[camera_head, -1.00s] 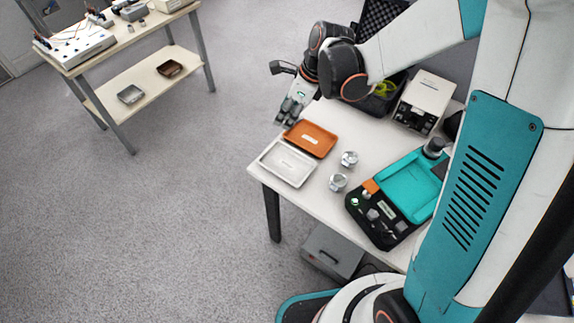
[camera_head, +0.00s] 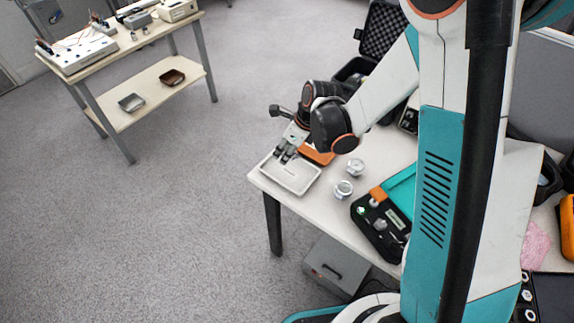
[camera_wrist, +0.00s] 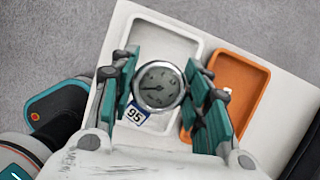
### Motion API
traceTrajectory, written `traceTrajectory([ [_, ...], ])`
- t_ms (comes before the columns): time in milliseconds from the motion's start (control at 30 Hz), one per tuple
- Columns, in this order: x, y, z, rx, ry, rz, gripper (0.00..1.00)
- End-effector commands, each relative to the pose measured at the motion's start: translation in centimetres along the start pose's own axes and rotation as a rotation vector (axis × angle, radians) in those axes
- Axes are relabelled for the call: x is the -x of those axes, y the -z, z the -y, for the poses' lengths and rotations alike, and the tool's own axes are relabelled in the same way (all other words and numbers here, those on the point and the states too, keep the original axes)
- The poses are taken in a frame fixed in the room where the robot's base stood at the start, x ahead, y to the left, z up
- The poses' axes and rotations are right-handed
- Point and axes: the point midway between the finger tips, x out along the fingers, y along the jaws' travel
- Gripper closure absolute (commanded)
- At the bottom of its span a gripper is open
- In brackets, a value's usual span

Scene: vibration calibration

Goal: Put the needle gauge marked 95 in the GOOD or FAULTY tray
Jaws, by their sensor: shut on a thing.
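The needle gauge marked 95 (camera_wrist: 159,85) is a round metal dial with a grey face and a "95" label at its lower left in the wrist view. My gripper (camera_wrist: 160,88) is shut on it, with a teal finger at each side. In the wrist view the gauge appears over the white tray (camera_wrist: 190,33). The orange tray (camera_wrist: 241,85) lies just right of it. In the head view my gripper (camera_head: 284,154) is at the back edge of the white tray (camera_head: 290,188), partly covering the orange tray (camera_head: 318,154). The tray labels are not readable.
Two other round gauges stand on the table, one nearer (camera_head: 343,189) and one farther (camera_head: 355,167). A black and teal device (camera_head: 381,228) lies to their right. A grey box (camera_head: 335,269) sits under the table. A second table (camera_head: 135,97) stands at the far left.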

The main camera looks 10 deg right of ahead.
Motion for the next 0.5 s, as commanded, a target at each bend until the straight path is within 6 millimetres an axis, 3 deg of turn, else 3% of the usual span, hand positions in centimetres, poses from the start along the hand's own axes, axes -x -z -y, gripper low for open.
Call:
traceTrajectory([
  [267, -2.0, 0.8, 0.0, 0.0, 0.0, 0.0, 0.89],
  [500, -5.2, 2.0, 0.0, 0.0, 0.0, 0.0, 0.89],
])
